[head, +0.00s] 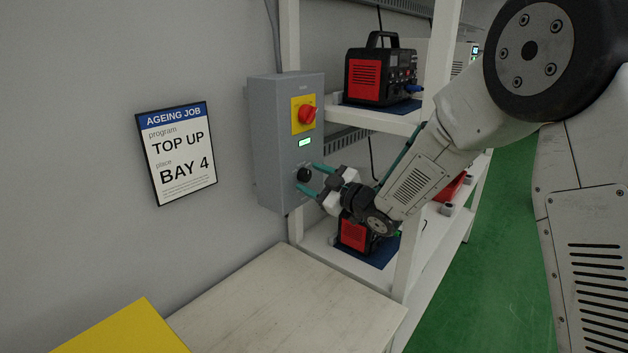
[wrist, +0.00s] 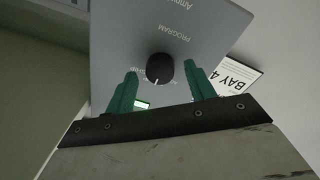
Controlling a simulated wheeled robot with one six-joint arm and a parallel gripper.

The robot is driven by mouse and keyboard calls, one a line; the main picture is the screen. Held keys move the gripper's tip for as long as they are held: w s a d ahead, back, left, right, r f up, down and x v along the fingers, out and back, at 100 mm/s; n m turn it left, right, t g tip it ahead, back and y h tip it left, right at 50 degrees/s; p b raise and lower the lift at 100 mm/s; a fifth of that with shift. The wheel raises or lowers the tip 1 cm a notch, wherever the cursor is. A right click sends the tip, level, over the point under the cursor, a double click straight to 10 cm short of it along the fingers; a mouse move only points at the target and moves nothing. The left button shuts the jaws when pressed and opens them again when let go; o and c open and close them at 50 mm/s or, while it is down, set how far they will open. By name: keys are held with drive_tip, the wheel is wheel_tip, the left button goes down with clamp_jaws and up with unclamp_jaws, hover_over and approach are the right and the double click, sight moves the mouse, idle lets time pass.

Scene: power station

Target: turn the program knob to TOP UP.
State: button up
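The black program knob (head: 303,174) sits low on the front of a grey control box (head: 268,150). In the wrist view the round knob (wrist: 160,68) shows a white pointer line toward the picture's bottom. The word PROGRAM is upside down above it; the small lettering near the knob is not clearly legible. My gripper (head: 308,177) is open, with its two green fingers in front of the panel. In the wrist view the fingers stand on either side of the knob with gaps; I cannot tell how far the tips are from the panel.
A red rotary switch (head: 307,115) on a yellow plate and a lit green display (head: 305,142) are above the knob. A framed sign (head: 178,190) reads TOP UP, BAY 4. Red-black chargers (head: 366,78) stand on white shelves to the right. A pale bench (head: 285,305) lies below.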

drive_tip(key=v, duration=0.8)
idle(0.4)
